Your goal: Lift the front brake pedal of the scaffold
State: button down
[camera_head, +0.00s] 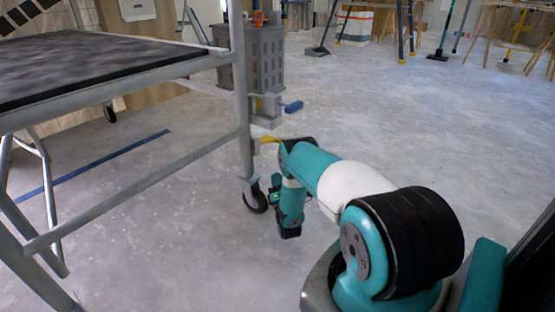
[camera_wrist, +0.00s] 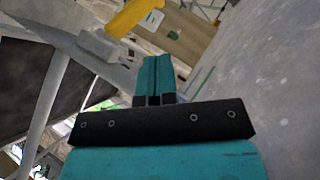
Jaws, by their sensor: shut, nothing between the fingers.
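The scaffold (camera_head: 240,90) stands at left, with a dark platform on grey tubes. Its near right leg ends in a black caster wheel (camera_head: 254,196). A yellow pedal-like piece (camera_head: 268,139) sticks out to the right of this leg, partly hidden by my arm. A yellow piece (camera_wrist: 130,17), seemingly the same pedal, shows at the top of the wrist view by a grey bracket. My gripper (camera_wrist: 157,60) has its teal fingers together and empty, pointing below and right of the yellow piece and seemingly apart from it. In the head view my gripper (camera_head: 276,184) is low, right beside the caster.
Brooms and trestles stand at the back. The concrete floor right of my arm is clear.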

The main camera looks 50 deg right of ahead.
aim_at(266, 140)
jog(key=w+d+r+b, duration=0.6)
jog(key=d+b, duration=0.1)
jog(key=b, duration=0.2)
jog(key=shift+r, duration=0.15)
jog(key=shift+w+d, duration=0.15)
jog(key=shift+w, duration=0.05)
